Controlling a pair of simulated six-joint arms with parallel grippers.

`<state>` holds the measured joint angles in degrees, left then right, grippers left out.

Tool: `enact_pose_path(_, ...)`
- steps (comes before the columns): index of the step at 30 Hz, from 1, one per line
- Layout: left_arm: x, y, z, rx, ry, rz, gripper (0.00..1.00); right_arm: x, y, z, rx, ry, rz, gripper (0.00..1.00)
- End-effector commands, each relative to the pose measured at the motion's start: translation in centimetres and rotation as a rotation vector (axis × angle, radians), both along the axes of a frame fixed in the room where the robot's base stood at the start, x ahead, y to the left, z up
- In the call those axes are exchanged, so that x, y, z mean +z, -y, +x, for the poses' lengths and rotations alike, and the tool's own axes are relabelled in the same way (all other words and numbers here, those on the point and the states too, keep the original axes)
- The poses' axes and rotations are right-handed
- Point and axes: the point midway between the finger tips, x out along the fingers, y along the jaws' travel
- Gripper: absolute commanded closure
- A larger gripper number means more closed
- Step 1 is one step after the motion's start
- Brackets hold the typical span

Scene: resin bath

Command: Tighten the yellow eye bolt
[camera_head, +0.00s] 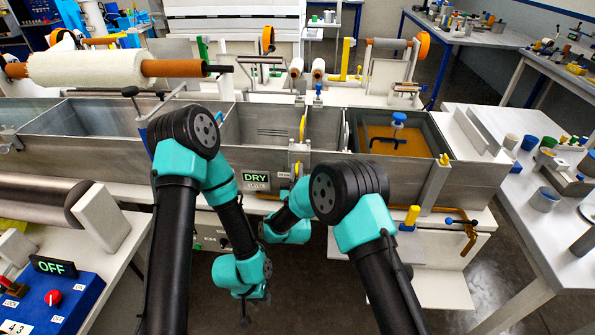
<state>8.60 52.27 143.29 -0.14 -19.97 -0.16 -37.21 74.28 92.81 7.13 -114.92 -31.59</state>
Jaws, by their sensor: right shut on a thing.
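A small yellow piece, which I take for the yellow eye bolt (297,170), shows at the metal bracket (299,152) on the front wall of the bath, right of the DRY sign. It is small and partly covered. My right gripper (296,179) is at this piece, just above its teal wrist, and is shut on it; the fingertips are mostly hidden behind my arm. My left gripper (245,312) hangs low in front of the bath, pointing down and apart from the bolt. Its jaws are too small and dark to tell if they are open.
The long metal bath (400,180) spans the middle, with amber resin in its right compartment. Another bracket with a yellow top (444,160) stands at its right end. A DRY sign (256,178) is on the front. A blue control box (55,300) stands at lower left.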

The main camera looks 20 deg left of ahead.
Motion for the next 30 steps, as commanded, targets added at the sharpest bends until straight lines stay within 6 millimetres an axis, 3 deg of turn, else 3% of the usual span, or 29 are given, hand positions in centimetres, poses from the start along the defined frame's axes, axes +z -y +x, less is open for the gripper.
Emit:
enact_pose_path(3,0.00,0.00,0.00,0.000,0.000,0.000,0.65,-0.06,-0.02,0.00,0.001,-0.002,-0.001,1.00)
enact_pose_path(4,0.00,0.00,0.00,0.000,0.000,0.000,0.65,-0.06,-0.02,0.00,0.000,-0.002,-0.002,0.88)
enact_pose_path(11,0.00,0.00,0.00,0.000,0.000,0.000,0.65,-0.04,-0.01,0.01,0.000,-0.001,-0.002,0.66)
enact_pose_path(30,0.00,0.00,0.00,0.000,0.000,0.000,0.65,-0.01,0.07,0.03,0.000,0.009,-0.060,0.65)
